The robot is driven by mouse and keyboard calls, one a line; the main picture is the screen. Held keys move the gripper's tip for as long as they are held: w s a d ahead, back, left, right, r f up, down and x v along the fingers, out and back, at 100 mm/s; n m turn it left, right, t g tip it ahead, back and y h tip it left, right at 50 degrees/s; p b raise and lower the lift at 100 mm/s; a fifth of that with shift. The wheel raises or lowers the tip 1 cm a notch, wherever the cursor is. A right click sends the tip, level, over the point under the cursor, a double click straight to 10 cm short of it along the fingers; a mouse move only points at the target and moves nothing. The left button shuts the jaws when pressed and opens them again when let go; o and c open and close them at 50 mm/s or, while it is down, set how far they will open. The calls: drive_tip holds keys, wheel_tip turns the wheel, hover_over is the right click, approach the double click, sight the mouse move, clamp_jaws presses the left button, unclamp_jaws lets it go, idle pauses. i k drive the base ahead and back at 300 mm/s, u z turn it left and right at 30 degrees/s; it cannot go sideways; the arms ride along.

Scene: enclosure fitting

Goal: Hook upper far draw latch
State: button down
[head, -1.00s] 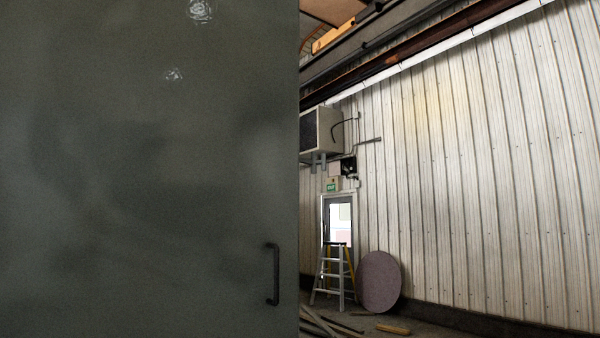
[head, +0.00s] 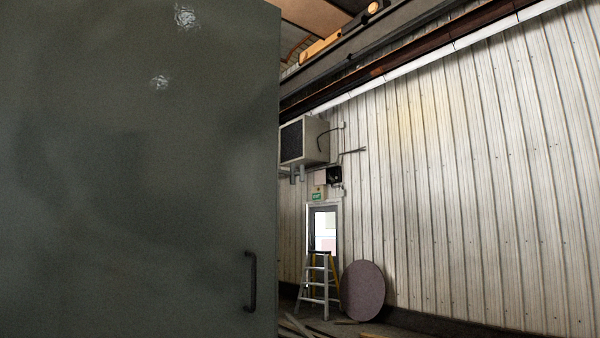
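A large dark grey-green panel (head: 130,200), which looks like an enclosure door or wall, fills the left part of the head view. A dark bar handle (head: 249,282) stands upright near its right edge, low in the view. No draw latch shows on the visible face. My gripper is not in view.
Right of the panel's edge is an open hall with a pale ribbed metal wall (head: 450,170). A stepladder (head: 317,285) and a round purplish disc (head: 363,291) stand far back. Loose planks (head: 298,326) lie on the floor.

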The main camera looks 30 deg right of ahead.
sight(291, 174)
drive_tip(key=k, duration=1.2)
drive_tip(key=z, duration=0.1)
drive_tip(key=i, duration=0.25)
drive_tip(key=z, duration=1)
drive_tip(key=i, duration=1.5)
drive_tip(key=u, duration=1)
drive_tip(key=i, duration=0.5)
drive_tip(key=u, duration=0.4)
